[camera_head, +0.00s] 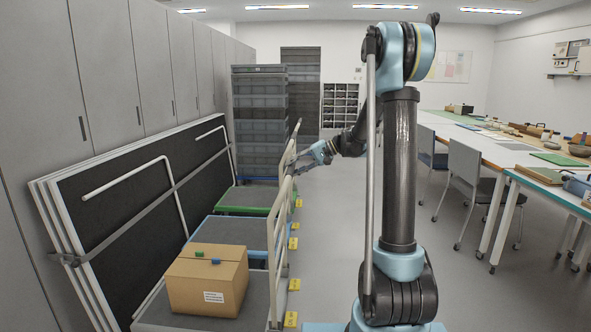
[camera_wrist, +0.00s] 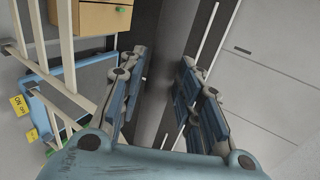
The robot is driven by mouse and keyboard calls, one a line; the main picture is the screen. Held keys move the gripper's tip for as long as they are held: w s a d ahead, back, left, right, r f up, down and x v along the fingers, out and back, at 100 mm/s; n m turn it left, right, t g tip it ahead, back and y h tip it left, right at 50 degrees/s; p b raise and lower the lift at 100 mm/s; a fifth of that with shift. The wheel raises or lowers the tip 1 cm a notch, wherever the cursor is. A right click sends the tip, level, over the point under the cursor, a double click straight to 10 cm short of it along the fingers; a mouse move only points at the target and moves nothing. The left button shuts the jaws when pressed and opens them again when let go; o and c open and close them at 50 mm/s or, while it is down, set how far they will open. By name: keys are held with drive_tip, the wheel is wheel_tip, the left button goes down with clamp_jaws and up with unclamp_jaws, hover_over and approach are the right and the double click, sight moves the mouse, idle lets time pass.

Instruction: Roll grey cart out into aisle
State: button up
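Three platform carts stand in a row along the left wall. The nearest has a grey deck (camera_head: 258,298) with no coloured rim that I can see, and a cardboard box (camera_head: 205,283) on it. The box also shows at the top of the wrist view (camera_wrist: 102,18). The middle cart (camera_head: 228,231) has a blue rim, and the far one (camera_head: 243,209) a green rim. Pale upright handle frames (camera_head: 278,255) line their aisle side. My gripper (camera_head: 318,155) is beside the farther handles. In the wrist view my gripper (camera_wrist: 163,75) is open, with nothing between its fingers.
Yellow tags (camera_head: 291,319) mark the carts' aisle side. Dark panels (camera_head: 120,205) lean on grey cabinets (camera_head: 110,70). Stacked grey crates (camera_head: 260,120) stand at the far cart. Chairs (camera_head: 472,180) and worktables (camera_head: 545,160) line the right. The aisle floor between is clear.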

clamp_jaws()
drive_tip(key=d, duration=2.1)
drive_tip(key=shift+s+d, duration=0.3)
drive_tip(key=shift+s, duration=0.15)
idle(0.5)
drive_tip(key=shift+f, duration=0.1)
drive_tip(key=o, duration=0.9)
unclamp_jaws()
drive_tip(key=shift+w, duration=0.1)
drive_tip(key=v, duration=1)
